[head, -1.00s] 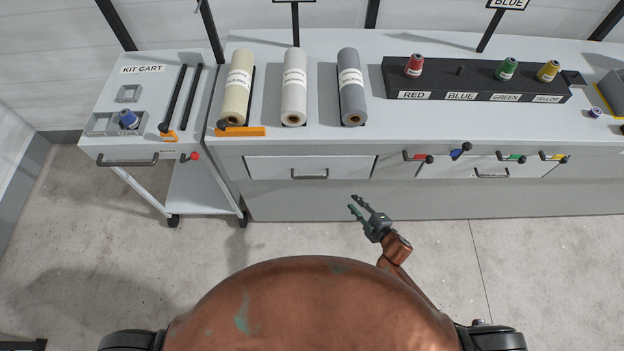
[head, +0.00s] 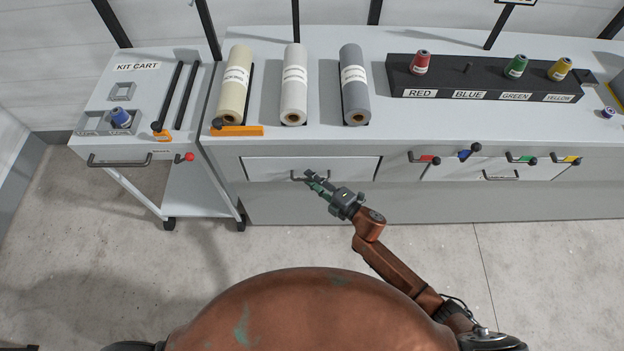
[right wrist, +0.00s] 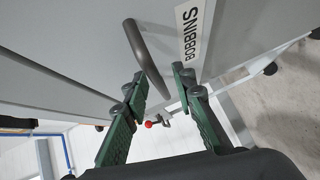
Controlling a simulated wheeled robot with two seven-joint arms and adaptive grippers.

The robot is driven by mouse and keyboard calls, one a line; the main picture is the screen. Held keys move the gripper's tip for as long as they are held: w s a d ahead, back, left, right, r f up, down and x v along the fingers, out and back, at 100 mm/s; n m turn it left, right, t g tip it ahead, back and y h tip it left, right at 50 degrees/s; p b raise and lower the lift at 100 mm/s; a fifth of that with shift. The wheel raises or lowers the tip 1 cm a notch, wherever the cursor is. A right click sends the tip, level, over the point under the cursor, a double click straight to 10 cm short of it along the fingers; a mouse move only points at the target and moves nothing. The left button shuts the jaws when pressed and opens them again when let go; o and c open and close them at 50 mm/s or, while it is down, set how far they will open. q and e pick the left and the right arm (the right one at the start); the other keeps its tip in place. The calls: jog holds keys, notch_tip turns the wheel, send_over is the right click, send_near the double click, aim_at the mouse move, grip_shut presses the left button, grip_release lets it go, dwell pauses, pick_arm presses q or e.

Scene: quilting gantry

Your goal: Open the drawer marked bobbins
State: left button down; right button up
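The drawer (head: 262,169) under the fabric rolls is a pale front with a dark bar handle (head: 296,179). It looks flush with the bench front. In the right wrist view the label BOBBINS (right wrist: 189,36) is on this front, beside the handle (right wrist: 147,58). My right gripper (head: 313,181) is at the handle, from the front right. In the right wrist view its green fingers (right wrist: 160,85) are apart, with the handle running into the gap between the tips. I cannot tell whether either finger touches it. My left gripper is out of view.
A second drawer (head: 450,172) is at right, with coloured levers (head: 465,154) above it. The kit cart (head: 100,140) stands left of the bench, with a red knob (head: 189,157) near its front corner. The floor before the bench is clear.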

jog(key=shift+c, duration=0.6)
grip_shut()
